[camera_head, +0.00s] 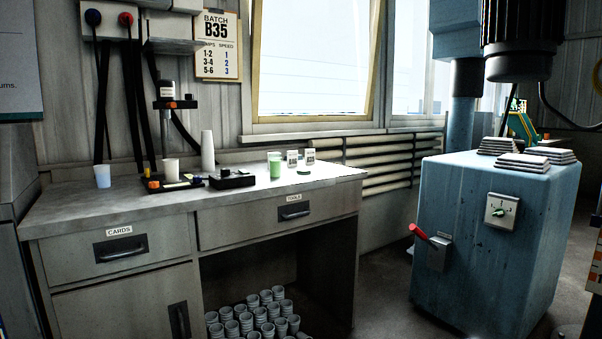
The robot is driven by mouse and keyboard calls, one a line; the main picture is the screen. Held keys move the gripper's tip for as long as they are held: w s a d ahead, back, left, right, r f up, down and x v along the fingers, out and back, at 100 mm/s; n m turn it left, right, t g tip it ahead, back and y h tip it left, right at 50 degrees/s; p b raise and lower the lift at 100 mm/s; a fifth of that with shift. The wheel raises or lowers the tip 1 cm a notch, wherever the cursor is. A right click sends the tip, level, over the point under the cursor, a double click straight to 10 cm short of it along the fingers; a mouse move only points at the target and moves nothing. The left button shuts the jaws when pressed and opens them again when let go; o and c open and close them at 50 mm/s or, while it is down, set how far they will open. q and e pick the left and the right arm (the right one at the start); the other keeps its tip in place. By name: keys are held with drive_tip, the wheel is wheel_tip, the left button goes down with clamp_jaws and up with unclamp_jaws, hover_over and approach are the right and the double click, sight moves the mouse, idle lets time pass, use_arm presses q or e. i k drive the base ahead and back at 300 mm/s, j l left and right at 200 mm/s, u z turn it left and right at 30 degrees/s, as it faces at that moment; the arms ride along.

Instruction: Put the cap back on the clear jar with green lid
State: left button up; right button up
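A small clear container with green in it (275,166) stands upright on the workbench, right of the middle of its top. Just right of it stand two small clear jars with pale labels, a left one (292,159) and a right one (310,157). A small greenish patch (304,170) shows on the bench in front of the right jar; it is too small to tell whether it is a loose cap. I cannot tell for sure which jar is the one with the green lid. Neither of my grippers is in view.
A blue machine (470,240) with a red lever stands right. Floor between them is clear.

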sight(275, 158)
drive_tip(key=u, duration=0.65)
drive_tip(key=i+l+u, duration=0.15)
drive_tip(key=l+u, duration=0.2)
drive_tip(key=i+l+u, duration=0.1)
drive_tip(key=l+u, duration=0.3)
drive_tip(key=i+l+u, duration=0.1)
drive_tip(key=l+u, duration=0.5)
drive_tip(key=l, duration=1.6)
